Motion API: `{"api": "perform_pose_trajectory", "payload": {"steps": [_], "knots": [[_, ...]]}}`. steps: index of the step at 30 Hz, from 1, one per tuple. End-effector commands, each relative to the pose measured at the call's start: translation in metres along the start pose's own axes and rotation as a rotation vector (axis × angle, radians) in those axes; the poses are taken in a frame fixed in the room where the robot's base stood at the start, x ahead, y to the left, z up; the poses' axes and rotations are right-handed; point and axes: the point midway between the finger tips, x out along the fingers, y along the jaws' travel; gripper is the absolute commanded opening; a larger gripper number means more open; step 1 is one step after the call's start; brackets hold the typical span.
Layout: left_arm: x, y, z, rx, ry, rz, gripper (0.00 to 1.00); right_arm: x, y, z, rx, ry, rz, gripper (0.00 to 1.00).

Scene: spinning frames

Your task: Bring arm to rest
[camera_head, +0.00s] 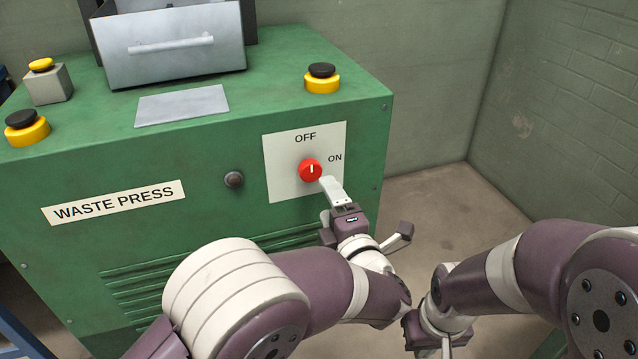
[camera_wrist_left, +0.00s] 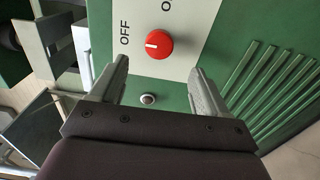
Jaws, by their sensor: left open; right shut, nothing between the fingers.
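The red knob (camera_head: 311,170) sits on a pale panel (camera_head: 284,184) on the green waste press (camera_head: 130,165). Its white mark points up towards the OFF label. In the left wrist view the red knob (camera_wrist_left: 159,44) lies just beyond the fingertips, within the gap between them. My left gripper (camera_head: 328,197) is open and empty, close below and right of the knob; I cannot tell for sure whether it touches. Its two fingers (camera_wrist_left: 159,72) stand apart in the wrist view. My right gripper (camera_head: 440,340) is shut and empty at the bottom edge, partly cut off.
A dark round button (camera_head: 234,179) is left of the panel. Yellow-and-black buttons (camera_head: 322,79) and a grey hopper with a handle (camera_head: 172,45) are on top of the press. Open floor (camera_head: 450,195) lies to the right, before the brick wall (camera_head: 565,110).

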Motion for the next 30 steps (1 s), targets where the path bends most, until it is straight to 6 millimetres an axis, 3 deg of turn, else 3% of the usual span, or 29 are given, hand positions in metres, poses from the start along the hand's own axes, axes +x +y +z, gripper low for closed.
{"api": "perform_pose_trajectory", "payload": {"steps": [3,7,20,23,27,29,30], "knots": [[-0.022,0.0,0.001,-0.001,-0.003,-0.001,0.76,0.0,0.0,0.0,0.0,0.0,0.0,0.0],[-0.033,-0.001,0.0,0.001,0.0,-0.001,0.76,0.0,0.0,0.0,0.0,0.0,0.0,0.0],[-0.035,0.0,0.0,0.0,0.001,-0.001,0.76,0.0,0.0,0.0,0.0,0.0,0.0,0.0],[-0.024,0.004,-0.001,0.043,-0.034,-0.024,0.76,-0.006,0.0,-0.001,0.0,0.0,0.0,0.0],[0.021,0.012,-0.014,0.374,-0.29,-0.182,0.76,-0.033,0.0,-0.004,0.0,0.0,0.0,0.0],[0.028,0.004,-0.038,0.612,-0.465,-0.292,0.76,-0.047,0.0,-0.006,0.0,0.0,0.0,0.0],[0.022,-0.007,-0.062,0.775,-0.589,-0.375,0.76,-0.055,0.0,-0.007,0.0,0.0,0.0,0.0]]}}
